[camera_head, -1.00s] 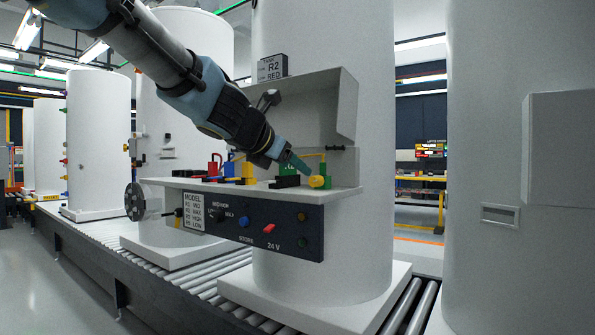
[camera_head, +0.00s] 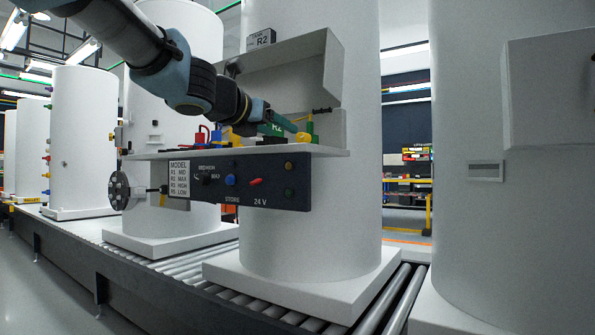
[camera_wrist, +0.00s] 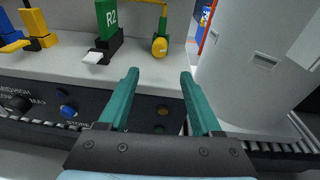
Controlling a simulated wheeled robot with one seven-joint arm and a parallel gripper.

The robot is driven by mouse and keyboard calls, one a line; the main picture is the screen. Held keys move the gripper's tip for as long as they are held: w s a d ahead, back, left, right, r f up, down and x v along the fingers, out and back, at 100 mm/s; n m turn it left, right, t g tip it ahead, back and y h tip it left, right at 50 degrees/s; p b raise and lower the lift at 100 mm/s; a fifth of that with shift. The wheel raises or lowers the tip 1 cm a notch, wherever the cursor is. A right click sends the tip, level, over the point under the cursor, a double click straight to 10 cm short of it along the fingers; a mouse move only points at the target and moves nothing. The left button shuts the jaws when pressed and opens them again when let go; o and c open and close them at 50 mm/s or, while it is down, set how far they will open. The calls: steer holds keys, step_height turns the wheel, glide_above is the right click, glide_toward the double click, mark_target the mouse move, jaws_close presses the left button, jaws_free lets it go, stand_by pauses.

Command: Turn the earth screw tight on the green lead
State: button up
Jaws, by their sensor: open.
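The earth screw is a yellow knob (camera_wrist: 159,47) with a pale mark on its face, at the foot of a green post (camera_wrist: 163,24) on the white shelf. In the head view the knob (camera_head: 303,137) shows small at the shelf's right end, near the tip of my gripper (camera_head: 297,131). In the wrist view my gripper (camera_wrist: 159,72) has its two teal fingers apart with nothing between them. The knob lies just beyond the fingertips, centred between them.
The green R2 block (camera_wrist: 107,20) with a black base stands left of the knob. Yellow and blue terminals (camera_wrist: 36,28) are farther left. Below the shelf is a dark control panel (camera_head: 240,180). An open white cover (camera_head: 290,75) rises behind; a white tank (camera_wrist: 245,65) is right.

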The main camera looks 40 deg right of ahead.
mark_target(300, 137)
steer(key=shift+n+h, duration=0.6)
steer(key=shift+h, duration=0.2)
steer(key=b+x, duration=0.1)
steer(key=x, duration=0.2)
steer(key=b+x, duration=0.2)
steer(key=x, duration=0.1)
steer(key=b+x, duration=0.1)
steer(key=x, duration=0.3)
steer(key=shift+w+f, duration=0.2)
steer(key=shift+f, duration=0.2)
steer(key=shift+c, duration=0.3)
jaws_close()
